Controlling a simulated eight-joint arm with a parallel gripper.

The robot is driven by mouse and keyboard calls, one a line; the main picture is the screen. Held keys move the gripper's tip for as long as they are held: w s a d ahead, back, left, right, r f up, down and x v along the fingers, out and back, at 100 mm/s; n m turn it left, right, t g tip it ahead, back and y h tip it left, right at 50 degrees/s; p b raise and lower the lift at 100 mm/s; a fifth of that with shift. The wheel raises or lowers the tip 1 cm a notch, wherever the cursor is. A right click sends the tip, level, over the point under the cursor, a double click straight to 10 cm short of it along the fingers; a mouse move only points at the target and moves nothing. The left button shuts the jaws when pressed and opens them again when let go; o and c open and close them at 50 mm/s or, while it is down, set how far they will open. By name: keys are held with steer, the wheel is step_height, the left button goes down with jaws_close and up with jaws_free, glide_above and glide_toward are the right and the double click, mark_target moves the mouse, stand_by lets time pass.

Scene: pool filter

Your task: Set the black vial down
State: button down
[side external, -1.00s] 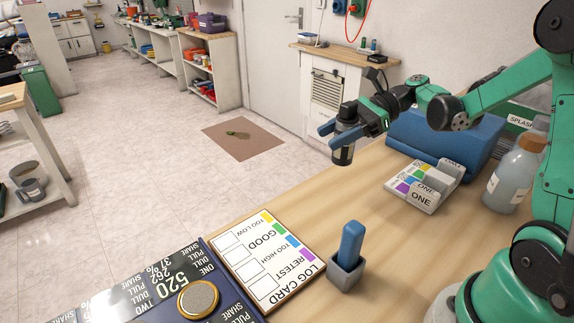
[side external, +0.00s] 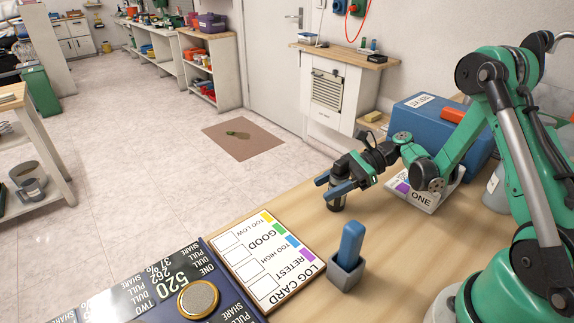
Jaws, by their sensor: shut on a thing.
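The black vial (side external: 337,204) is a small dark cylinder in the side external view, near the back edge of the wooden table. My gripper (side external: 335,189) has its two blue fingers shut around the vial's upper part. The vial is upright, and its lower end is at or just above the tabletop; I cannot tell whether it touches. The fingers and wrist hide part of its top.
A log card (side external: 263,262) with coloured tabs lies in front on the left. A grey holder (side external: 346,274) with a blue piece stands beside it. A scale panel (side external: 170,290), a label block (side external: 424,196) and a blue case (side external: 432,125) are around. The table between is clear.

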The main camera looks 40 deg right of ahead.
steer(key=shift+f, duration=0.2)
steer(key=shift+c, duration=1.7)
jaws_free()
steer(key=shift+r, duration=0.1)
steer(key=shift+r, duration=0.15)
steer(key=v, duration=0.7)
steer(key=shift+d, duration=0.2)
